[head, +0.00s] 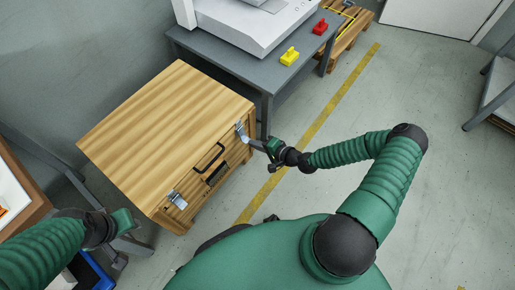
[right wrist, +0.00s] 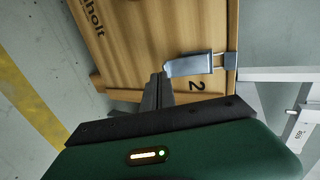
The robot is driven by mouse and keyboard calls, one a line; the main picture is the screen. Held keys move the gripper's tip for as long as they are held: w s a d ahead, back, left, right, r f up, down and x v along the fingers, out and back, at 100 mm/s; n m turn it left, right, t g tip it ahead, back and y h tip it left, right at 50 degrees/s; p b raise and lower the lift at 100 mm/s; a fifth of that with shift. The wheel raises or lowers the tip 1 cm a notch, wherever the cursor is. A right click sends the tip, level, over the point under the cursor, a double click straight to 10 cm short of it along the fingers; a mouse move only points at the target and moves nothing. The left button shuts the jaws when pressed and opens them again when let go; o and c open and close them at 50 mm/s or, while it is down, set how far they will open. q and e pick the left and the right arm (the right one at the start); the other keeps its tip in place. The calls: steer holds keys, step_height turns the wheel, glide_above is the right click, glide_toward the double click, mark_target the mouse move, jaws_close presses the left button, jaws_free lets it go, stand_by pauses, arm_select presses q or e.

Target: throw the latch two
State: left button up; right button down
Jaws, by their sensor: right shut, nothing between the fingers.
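The wooden chest (head: 160,130) stands closed on the floor at the left. Latch two (right wrist: 190,65) is a metal strip beside a printed "2" in the right wrist view; in the head view it is at the chest's far front corner (head: 241,131). My right gripper (head: 256,143) is shut and empty; its fingertips, also in the right wrist view (right wrist: 160,76), are at the strip's free end. Whether they touch it I cannot tell. The other latch (head: 177,200) is on the near end of the front. My left gripper (head: 130,222) is apart from the chest; its fingers are unclear.
A black handle (head: 209,158) sits on the chest's front between the latches. The floor to the right is open.

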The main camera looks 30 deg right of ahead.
steer(key=shift+w+a+f+b, duration=0.3)
steer(key=shift+w+f+b, duration=0.35)
steer(key=shift+f, duration=0.25)
steer(key=shift+w, duration=0.1)
